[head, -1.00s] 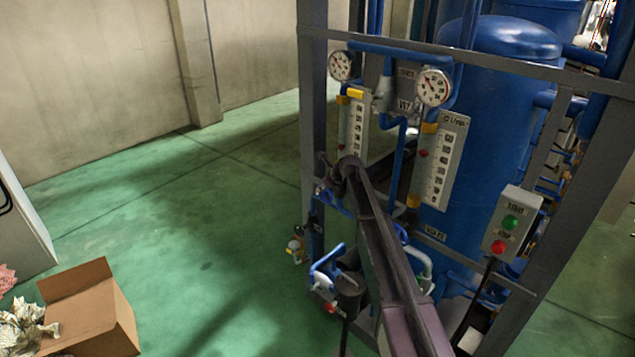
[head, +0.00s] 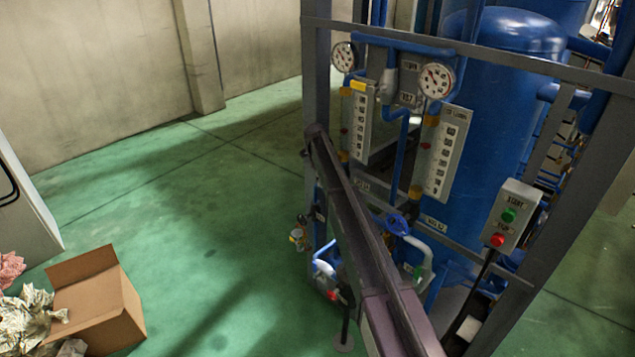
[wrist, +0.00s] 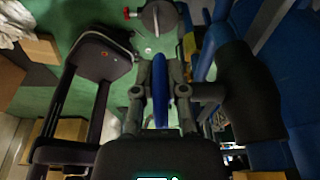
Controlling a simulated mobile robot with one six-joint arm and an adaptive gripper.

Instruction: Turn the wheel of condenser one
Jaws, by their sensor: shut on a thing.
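In the wrist view my gripper (wrist: 160,68) is shut on a narrow blue part, a blue wheel (wrist: 159,90) seen nearly edge-on, with one dark finger on each side. In the head view my arm covers the gripper and the held wheel. Another blue wheel (head: 397,223) shows just right of my arm, on the piping below the gauges. I cannot read a label that tells which condenser either wheel belongs to.
A grey frame (head: 318,60) carries two round gauges (head: 437,80), scale panels and a start/stop box (head: 510,215) before a blue tank (head: 505,110). An open cardboard box (head: 98,300) lies on the green floor at left. The floor between is clear.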

